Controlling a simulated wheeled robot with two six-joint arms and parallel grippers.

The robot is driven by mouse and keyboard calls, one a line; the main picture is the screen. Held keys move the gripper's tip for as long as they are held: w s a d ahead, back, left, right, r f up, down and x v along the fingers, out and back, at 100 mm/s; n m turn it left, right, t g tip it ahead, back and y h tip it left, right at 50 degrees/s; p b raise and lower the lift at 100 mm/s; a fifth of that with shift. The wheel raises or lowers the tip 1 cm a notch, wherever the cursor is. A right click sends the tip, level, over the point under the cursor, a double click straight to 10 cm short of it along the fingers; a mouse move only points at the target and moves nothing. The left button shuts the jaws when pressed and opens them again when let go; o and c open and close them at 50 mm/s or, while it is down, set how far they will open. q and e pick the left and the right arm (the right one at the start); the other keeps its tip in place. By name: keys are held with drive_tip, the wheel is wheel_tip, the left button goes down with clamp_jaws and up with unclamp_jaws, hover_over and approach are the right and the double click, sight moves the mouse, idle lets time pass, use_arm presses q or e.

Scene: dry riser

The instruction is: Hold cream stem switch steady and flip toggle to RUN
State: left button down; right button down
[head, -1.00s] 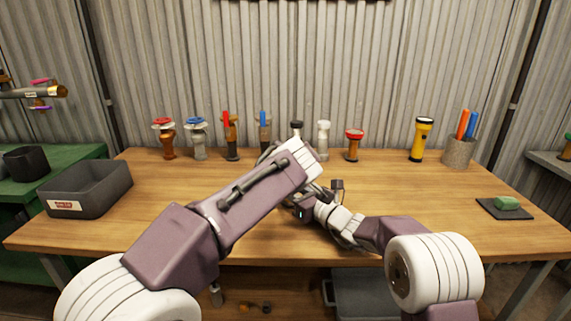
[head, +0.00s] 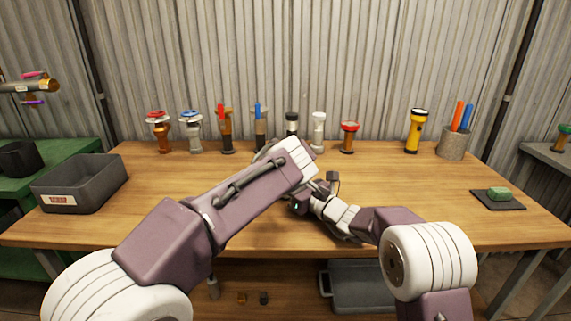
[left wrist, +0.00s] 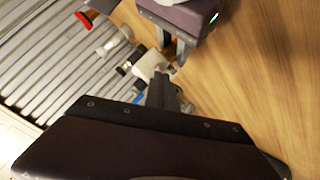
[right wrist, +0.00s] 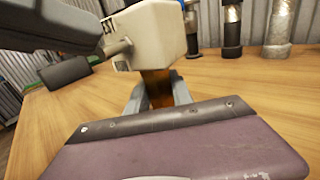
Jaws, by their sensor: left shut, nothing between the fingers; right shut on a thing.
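The cream switch (right wrist: 152,38) is a boxy cream head on a brown stem (right wrist: 156,88) in the right wrist view. My right gripper (right wrist: 155,97) is shut around that stem. A grey toggle lever (right wrist: 117,47) sticks out of the box's left side. My left gripper (right wrist: 55,25) is shut and empty, with its tip close to the lever; I cannot tell whether they touch. The switch (left wrist: 148,63) also shows beyond my left fingertips (left wrist: 163,90) in the left wrist view. In the head view my arms hide the switch.
Several valves and fittings stand along the table's back, including a red-topped one (head: 348,137). A yellow flashlight (head: 416,131), a pen cup (head: 453,143) and a green block on a dark mat (head: 508,204) are at right. A grey bin (head: 80,184) is at left. The front right tabletop is clear.

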use_arm(q)
drive_tip(key=shift+s+f, duration=0.1)
drive_tip(key=shift+f, duration=0.1)
drive_tip(key=shift+r, duration=0.8)
